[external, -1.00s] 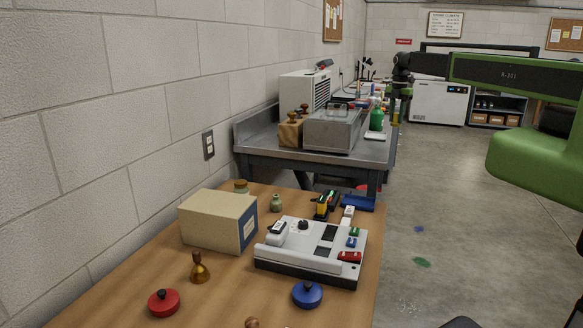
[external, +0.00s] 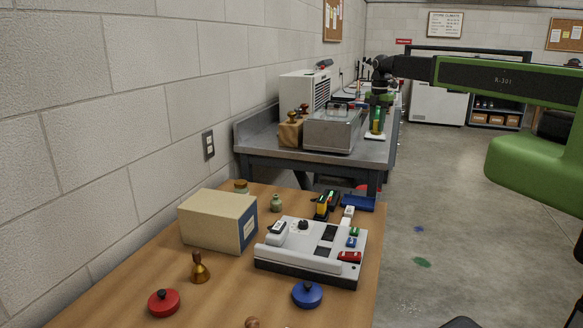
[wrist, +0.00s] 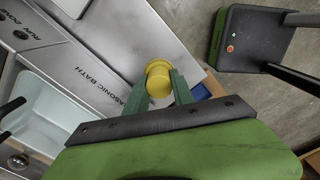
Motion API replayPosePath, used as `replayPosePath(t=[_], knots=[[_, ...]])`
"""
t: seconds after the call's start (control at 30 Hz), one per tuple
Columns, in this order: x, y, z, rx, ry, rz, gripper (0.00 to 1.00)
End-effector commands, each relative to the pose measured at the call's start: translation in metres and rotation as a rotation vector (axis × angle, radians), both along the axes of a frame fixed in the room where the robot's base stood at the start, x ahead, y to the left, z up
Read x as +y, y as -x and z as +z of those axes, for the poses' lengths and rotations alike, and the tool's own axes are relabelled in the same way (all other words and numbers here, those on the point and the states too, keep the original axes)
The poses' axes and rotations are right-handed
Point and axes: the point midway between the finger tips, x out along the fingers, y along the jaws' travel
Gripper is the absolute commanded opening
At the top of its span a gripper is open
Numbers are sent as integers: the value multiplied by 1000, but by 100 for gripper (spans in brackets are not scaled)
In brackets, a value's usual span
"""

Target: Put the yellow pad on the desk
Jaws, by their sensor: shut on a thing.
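The yellow pad (wrist: 158,68) is a round yellow piece with a wider rim, seen in the wrist view between the green fingers of my gripper (wrist: 159,82). My gripper is shut on it and holds it above the steel bench. In the external view my gripper (external: 377,118) hangs over the right part of that bench; the pad is too small there to make out clearly. The wooden desk (external: 135,277) is in the foreground, nearer the camera than my gripper.
The steel bench (external: 292,155) holds a steel bath (external: 333,132). Bare wood shows at the desk's front left.

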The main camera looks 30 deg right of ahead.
Motion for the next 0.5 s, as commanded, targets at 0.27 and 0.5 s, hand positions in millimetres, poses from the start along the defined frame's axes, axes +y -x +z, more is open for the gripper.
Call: replayPosePath(t=[0.27,0.5], knots=[[104,32,-22,0,0,-63,0],[158,17,-39,0,0,-60,0]])
